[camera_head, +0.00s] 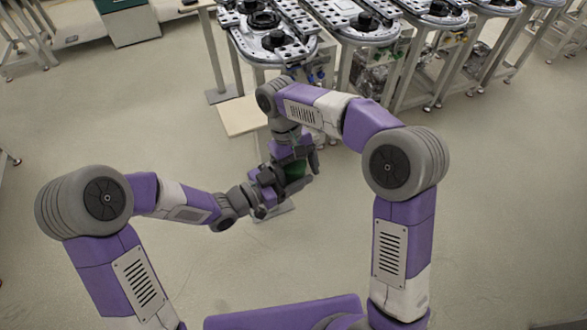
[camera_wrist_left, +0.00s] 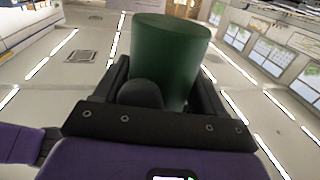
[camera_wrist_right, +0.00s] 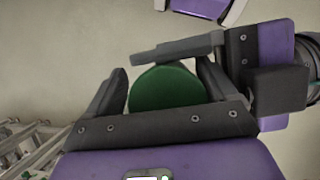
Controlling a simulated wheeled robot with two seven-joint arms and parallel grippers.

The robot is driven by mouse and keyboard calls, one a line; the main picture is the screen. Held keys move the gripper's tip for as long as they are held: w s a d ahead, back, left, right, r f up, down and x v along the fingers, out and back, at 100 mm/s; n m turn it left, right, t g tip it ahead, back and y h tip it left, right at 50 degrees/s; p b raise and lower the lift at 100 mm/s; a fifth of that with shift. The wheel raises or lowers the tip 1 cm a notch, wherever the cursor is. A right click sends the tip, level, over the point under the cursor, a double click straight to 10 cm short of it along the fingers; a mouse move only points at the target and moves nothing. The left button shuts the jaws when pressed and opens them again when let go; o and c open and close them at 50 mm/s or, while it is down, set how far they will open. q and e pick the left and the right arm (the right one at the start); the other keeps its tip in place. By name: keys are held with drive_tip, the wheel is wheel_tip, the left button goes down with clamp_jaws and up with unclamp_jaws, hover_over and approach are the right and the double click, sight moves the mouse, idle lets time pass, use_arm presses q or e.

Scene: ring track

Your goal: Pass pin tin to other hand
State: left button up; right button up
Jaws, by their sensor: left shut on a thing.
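The green pin tin (camera_head: 295,170) is held in the air where my two grippers meet, in front of the machine line. My left gripper (camera_head: 285,181) is shut on it; the left wrist view shows the tin (camera_wrist_left: 170,55) rising between the fingers. My right gripper (camera_head: 302,160) is open around the tin from above. In the right wrist view the tin's round green end (camera_wrist_right: 167,88) lies between the right fingers, with a gap at the left finger. A left finger (camera_wrist_right: 180,48) crosses beside the tin there. The tin is partly hidden in the head view.
Several track modules (camera_head: 345,25) on metal frames stand behind the arms. A green-fronted cabinet (camera_head: 130,25) is far left. The floor at right is clear.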

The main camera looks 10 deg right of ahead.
drive_tip(key=shift+s+a, duration=0.35)
drive_tip(key=shift+a, duration=0.05)
drive_tip(key=shift+w+a+r, duration=0.1)
drive_tip(key=shift+w+r, duration=0.1)
drive_tip(key=shift+r, duration=0.35)
drive_tip(key=w+d+v, duration=0.1)
drive_tip(key=v, duration=1)
drive_tip(key=w+d+f+m+t+y, duration=0.1)
drive_tip(key=w+d+f+m+y, duration=0.2)
drive_tip(key=f, duration=0.9)
drive_tip(key=w+d+f+m+t+y, duration=0.15)
drive_tip(key=d+f+m, duration=0.25)
drive_tip(key=f, duration=0.8)
drive_tip(key=s+f, duration=1)
drive_tip(key=f, duration=0.5)
drive_tip(key=s+a+f+t+y, duration=0.1)
drive_tip(key=s+f, duration=0.1)
drive_tip(key=s, duration=0.5)
drive_tip(key=s+a+f+t, duration=0.1)
drive_tip(key=s+a+f, duration=0.1)
drive_tip(key=s, duration=0.6)
drive_tip(key=shift+a+y, duration=0.25)
drive_tip(key=shift+y, duration=0.1)
drive_tip(key=shift+w+f, duration=0.1)
